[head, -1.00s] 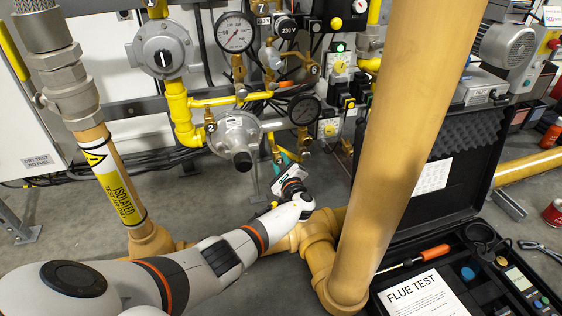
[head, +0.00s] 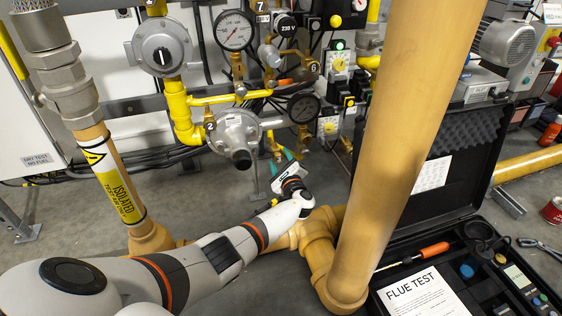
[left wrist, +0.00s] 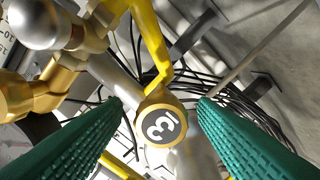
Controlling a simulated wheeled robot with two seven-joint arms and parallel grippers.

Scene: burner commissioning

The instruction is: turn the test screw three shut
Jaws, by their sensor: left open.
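Test screw three (left wrist: 159,127) is a round brass cap with a dark face marked 3, seen near the middle of the left wrist view. My left gripper (left wrist: 158,100) is open, with one green ribbed finger on each side of the screw. Gaps show between the fingers and the cap, and neither finger visibly grips it. In the head view the left gripper (head: 280,158) is just below the grey regulator (head: 236,134) and the brass fittings. I cannot make out the number 3 there. My right gripper is not in view.
A thick tan pipe (head: 385,150) rises right of my left arm. An open black case (head: 440,185) with a flue test card (head: 415,293) stands at the right.

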